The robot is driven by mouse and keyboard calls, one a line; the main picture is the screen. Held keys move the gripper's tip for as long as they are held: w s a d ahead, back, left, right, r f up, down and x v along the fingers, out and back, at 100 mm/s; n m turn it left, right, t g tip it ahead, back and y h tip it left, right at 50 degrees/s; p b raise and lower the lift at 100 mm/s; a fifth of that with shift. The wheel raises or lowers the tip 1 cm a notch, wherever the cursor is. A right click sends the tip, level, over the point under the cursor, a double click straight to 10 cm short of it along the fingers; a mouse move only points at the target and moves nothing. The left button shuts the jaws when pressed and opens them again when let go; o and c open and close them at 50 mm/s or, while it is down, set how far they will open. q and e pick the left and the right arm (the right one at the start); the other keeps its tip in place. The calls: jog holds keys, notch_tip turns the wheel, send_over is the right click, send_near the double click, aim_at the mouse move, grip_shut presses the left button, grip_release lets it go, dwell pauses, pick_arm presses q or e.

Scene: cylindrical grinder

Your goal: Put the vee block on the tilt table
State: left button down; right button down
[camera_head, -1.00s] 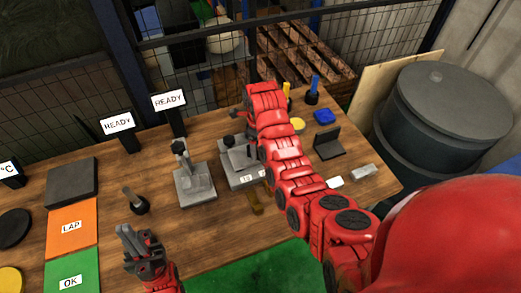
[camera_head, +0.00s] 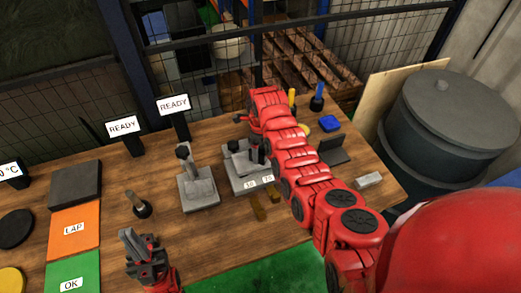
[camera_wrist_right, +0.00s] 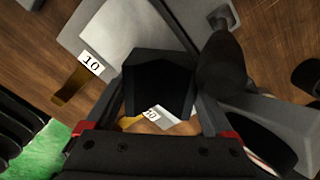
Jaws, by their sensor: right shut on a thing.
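The vee block (camera_wrist_right: 158,85) is a dark block between the fingers of my right gripper (camera_wrist_right: 158,75), which is shut on it. In the right wrist view it hangs over a light grey plate with labels 10 and 20, apparently the tilt table (camera_wrist_right: 115,35). I cannot tell whether it touches. In the head view, the tilt table (camera_head: 238,177) stands mid-bench, its far part partly covered by my right arm; I cannot make out the block there. My left gripper (camera_head: 140,243) is low at the left front, apart from everything; its opening is unclear.
A grey stand with an upright post (camera_head: 198,188) is just left of the tilt table. A dark peg (camera_head: 139,205), orange LAP mat (camera_head: 75,229) and green OK mat (camera_head: 72,272) lie further left. A black angle piece (camera_head: 333,152) and grey bar (camera_head: 369,180) lie right.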

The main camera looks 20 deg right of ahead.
aim_at(260, 150)
grip_release()
jog(key=shift+r, duration=0.2)
jog(key=shift+r, duration=0.3)
notch_tip(260, 150, up, 5)
jog(key=shift+w+f+b, duration=0.1)
jog(key=shift+b, duration=0.9)
notch_tip(260, 150, up, 6)
jog(key=p, duration=0.4)
jog(key=shift+r, duration=0.2)
